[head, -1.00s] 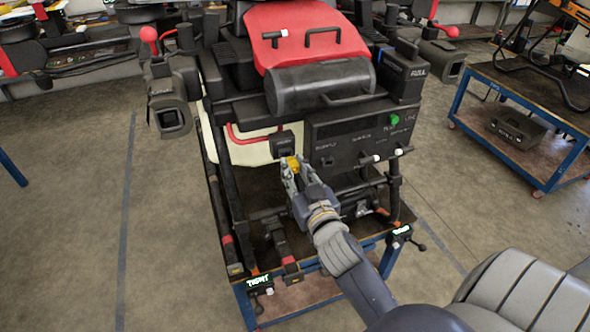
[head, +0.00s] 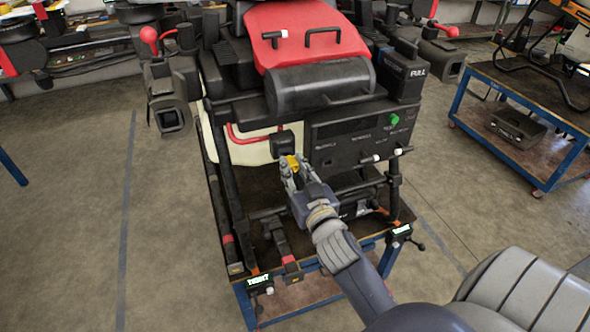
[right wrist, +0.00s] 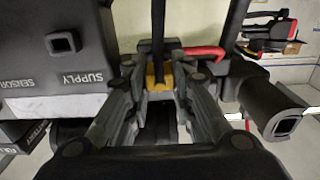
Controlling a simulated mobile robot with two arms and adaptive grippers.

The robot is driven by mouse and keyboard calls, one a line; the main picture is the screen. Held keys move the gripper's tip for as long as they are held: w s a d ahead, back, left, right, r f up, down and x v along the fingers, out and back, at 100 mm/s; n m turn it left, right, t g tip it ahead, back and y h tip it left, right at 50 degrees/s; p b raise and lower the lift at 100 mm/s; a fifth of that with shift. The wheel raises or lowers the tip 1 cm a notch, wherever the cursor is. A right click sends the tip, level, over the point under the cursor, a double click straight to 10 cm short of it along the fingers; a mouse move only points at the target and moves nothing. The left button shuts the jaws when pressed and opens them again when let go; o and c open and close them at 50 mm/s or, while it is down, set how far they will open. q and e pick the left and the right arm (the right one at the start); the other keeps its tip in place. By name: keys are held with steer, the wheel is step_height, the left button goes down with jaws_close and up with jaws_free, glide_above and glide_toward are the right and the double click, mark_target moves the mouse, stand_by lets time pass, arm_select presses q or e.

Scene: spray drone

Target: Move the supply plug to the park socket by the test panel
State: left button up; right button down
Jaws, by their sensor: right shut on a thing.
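The yellow supply plug (head: 291,162) is between the fingers of my right gripper (head: 290,167), which is shut on it. It also shows in the right wrist view (right wrist: 158,76). A small dark block, seemingly the park socket (head: 283,143), is just beyond the plug, left of the test panel (head: 350,137). I cannot tell whether the plug is seated in it. The supply socket (right wrist: 62,42), a square opening labelled SUPPLY, is empty on the panel in the right wrist view. My left gripper is not in view.
The drone's pale tank (head: 245,152) and red tube (head: 240,136) are left of the block. The drone stands on a blue-framed cart (head: 310,262). Another cart (head: 540,150) with a dark case stands at right.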

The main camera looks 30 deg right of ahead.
steer(key=shift+x, duration=1.05)
steer(key=c, duration=1.3)
jaws_free()
steer(key=v, duration=1.2)
